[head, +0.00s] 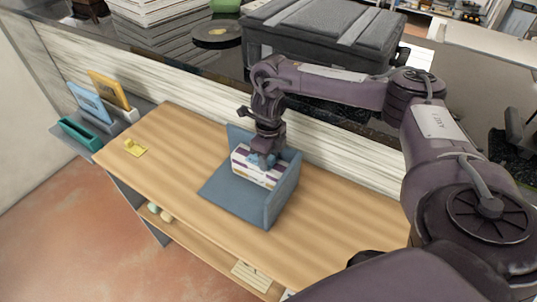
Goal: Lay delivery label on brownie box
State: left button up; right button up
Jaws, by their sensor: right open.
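A white box with purple and yellow stripes (246,172), which looks like the brownie box, sits inside a blue-grey corner stand (283,196) on the wooden counter. My right gripper (263,158) points down at the top of this box, with its jaws open. A small blue piece shows at the fingertips; I cannot tell what it is or whether the fingers touch the box. My left gripper is out of view.
The wooden counter (185,150) is clear between the yellow piece and the stand, and also right of the stand. A side shelf (115,127) at the left holds upright cards and a teal holder. A ledge behind carries a large dark grey case (318,40).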

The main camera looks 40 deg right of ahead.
jog(key=shift+w+d+r, duration=0.1)
jog(key=shift+d+r, duration=0.1)
jog(key=shift+r+p, duration=1.15)
jog(key=shift+r, duration=0.05)
jog(key=shift+a+r+p, duration=0.1)
jog(key=shift+r+p, duration=2.5)
jog(key=shift+p, duration=0.05)
notch_tip(320, 180, up, 8)
jog(key=p, duration=0.1)
jog(key=shift+f, duration=0.15)
